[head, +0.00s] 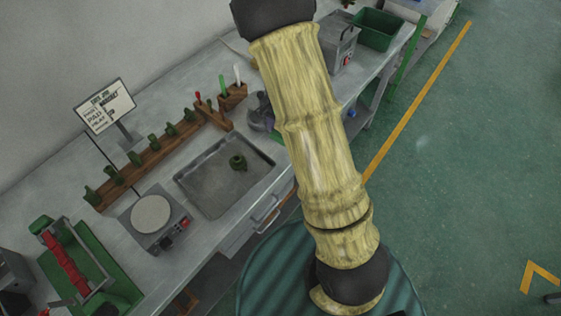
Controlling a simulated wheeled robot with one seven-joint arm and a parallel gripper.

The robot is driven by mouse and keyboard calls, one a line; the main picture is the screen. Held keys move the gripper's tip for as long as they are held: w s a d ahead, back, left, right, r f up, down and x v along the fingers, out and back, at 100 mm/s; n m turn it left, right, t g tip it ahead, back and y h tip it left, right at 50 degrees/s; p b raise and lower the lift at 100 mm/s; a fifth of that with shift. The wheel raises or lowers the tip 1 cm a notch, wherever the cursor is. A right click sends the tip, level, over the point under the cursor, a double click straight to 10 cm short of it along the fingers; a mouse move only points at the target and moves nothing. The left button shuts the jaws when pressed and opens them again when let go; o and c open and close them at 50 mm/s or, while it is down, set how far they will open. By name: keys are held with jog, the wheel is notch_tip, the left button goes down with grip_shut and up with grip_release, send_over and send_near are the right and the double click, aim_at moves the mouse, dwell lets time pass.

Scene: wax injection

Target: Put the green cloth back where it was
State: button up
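I cannot pick out a green cloth with certainty. A small dark green piece (238,162) lies in the grey metal tray (205,190) on the bench; it looks like a solid shape rather than cloth. A flat green base or mat (82,245) with a red bar-shaped part (66,262) on it sits at the lower left of the bench; its material is unclear. My pale yellow arm crosses the middle of the view and hides part of the bench. My gripper is not in view.
A wooden rack (150,160) holds several green pieces along the bench. A hotplate-like device (155,218) stands left of the tray, with a sign (105,105) behind. A green bin (378,30) and grey box (341,48) are at the far end.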

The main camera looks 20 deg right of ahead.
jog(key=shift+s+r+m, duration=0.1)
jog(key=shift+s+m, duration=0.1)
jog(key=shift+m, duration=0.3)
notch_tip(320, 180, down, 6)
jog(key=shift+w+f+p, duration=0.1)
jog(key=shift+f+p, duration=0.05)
jog(key=shift+p, duration=0.2)
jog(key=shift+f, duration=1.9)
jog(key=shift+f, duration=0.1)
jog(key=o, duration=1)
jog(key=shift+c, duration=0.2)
